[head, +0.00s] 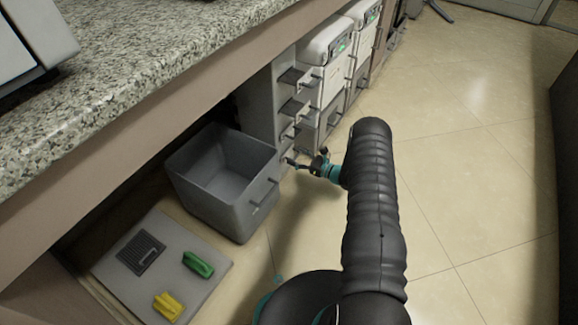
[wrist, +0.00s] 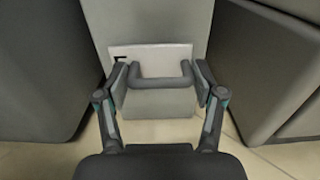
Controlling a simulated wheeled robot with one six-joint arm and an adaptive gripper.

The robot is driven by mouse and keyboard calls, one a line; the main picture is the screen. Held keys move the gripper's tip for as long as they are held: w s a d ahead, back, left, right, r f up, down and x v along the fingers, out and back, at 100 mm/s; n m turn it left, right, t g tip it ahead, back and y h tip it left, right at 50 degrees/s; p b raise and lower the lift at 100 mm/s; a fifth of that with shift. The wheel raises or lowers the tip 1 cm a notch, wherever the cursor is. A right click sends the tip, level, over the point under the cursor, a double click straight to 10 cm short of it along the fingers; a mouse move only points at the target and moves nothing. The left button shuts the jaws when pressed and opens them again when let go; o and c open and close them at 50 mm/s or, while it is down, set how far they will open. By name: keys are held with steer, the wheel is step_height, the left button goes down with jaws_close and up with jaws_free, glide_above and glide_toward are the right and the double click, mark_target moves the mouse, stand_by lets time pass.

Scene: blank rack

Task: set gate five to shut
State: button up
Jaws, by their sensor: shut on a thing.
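A grey U-shaped handle (wrist: 160,83) stands out from a white plate (wrist: 152,55) on a narrow grey panel (wrist: 150,20) in the wrist view. My gripper (wrist: 162,78) has one finger at each side of this handle and is shut on it. A pale grey block shows just below the handle. In the head view my gripper (head: 305,166) is at the low end of a grey column (head: 262,100) that bears several dark levers, one above another. I cannot read any gate number, and my gripper partly hides the lowest fitting.
A grey open bin (head: 218,212) stands close left of my gripper. A flat panel (head: 128,282) with a green handle (head: 198,264) and a yellow handle (head: 168,306) lies nearer. White units (head: 325,80) stand beyond the column, under the granite counter (head: 120,75). Tiled floor (head: 470,150) is clear at right.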

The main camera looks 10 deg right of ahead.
steer(key=shift+w+a, duration=0.15)
steer(key=shift+a, duration=0.1)
steer(key=o, duration=1.6)
steer(key=shift+a, duration=0.15)
steer(key=shift+o, duration=0.2)
steer(key=shift+d, duration=0.3)
steer(key=v, duration=1.2)
